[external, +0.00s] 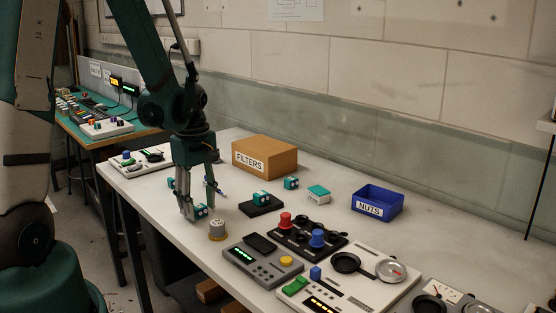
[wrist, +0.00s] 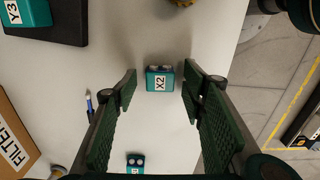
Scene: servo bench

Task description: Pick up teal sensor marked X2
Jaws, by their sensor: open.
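The teal sensor marked X2 (wrist: 160,84) lies on the white bench with its label facing up in the wrist view. It sits between the tips of my gripper (wrist: 159,88), with a gap on each side. My gripper is open and points down at the bench in the external view (external: 195,212). There the sensor (external: 202,211) shows at the fingertips, partly hidden by a finger. Whether the fingertips are level with it or slightly above, I cannot tell.
A teal sensor marked Y3 (wrist: 28,12) sits on a dark pad (wrist: 72,25). Another teal sensor (wrist: 135,162) and a pen (wrist: 89,105) lie nearby.

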